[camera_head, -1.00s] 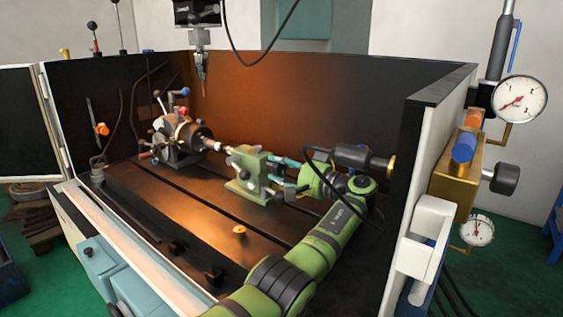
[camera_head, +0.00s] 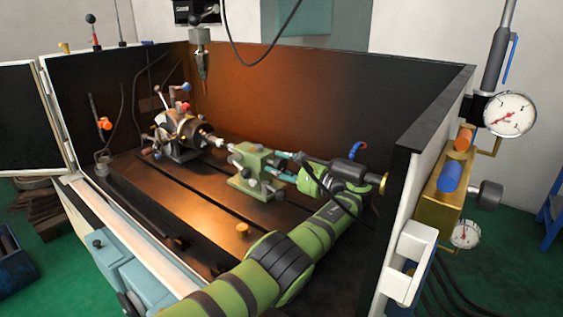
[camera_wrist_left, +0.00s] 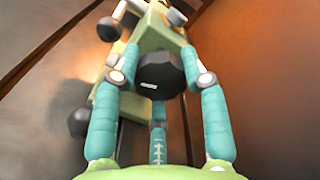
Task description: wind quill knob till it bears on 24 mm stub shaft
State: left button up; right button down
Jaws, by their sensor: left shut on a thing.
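The green tailstock (camera_head: 255,172) stands on the machine bed, its quill tip (camera_head: 231,147) pointing left at the chuck. The dark indexing chuck (camera_head: 180,136) holds the bright stub shaft (camera_head: 212,139). The quill tip and the shaft end are close together; I cannot tell whether they touch. My left gripper (camera_head: 277,163) is at the tailstock's right end. My right gripper is not in view.
Dark enclosure walls (camera_head: 300,100) surround the slotted bed on the back and sides. A small brass piece (camera_head: 242,230) lies on the bed in front of the tailstock. A probe (camera_head: 202,65) hangs above the chuck. Gauges (camera_head: 509,114) stand outside at right.

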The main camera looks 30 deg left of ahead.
pick_arm(q)
jog(key=shift+r+m, duration=0.1)
jog(key=shift+m, duration=0.9)
jog(key=shift+m+p, duration=0.35)
jog(key=shift+m, duration=0.95)
jog(key=m, duration=0.2)
jog(key=shift+m+p, duration=0.35)
jog(key=shift+m, duration=0.05)
jog(key=m, duration=0.3)
jog(key=shift+m, duration=0.3)
jog(key=m, duration=0.5)
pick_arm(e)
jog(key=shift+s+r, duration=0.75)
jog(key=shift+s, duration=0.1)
pick_arm(q)
jog(key=o, duration=1.2)
jog(key=shift+c, duration=0.2)
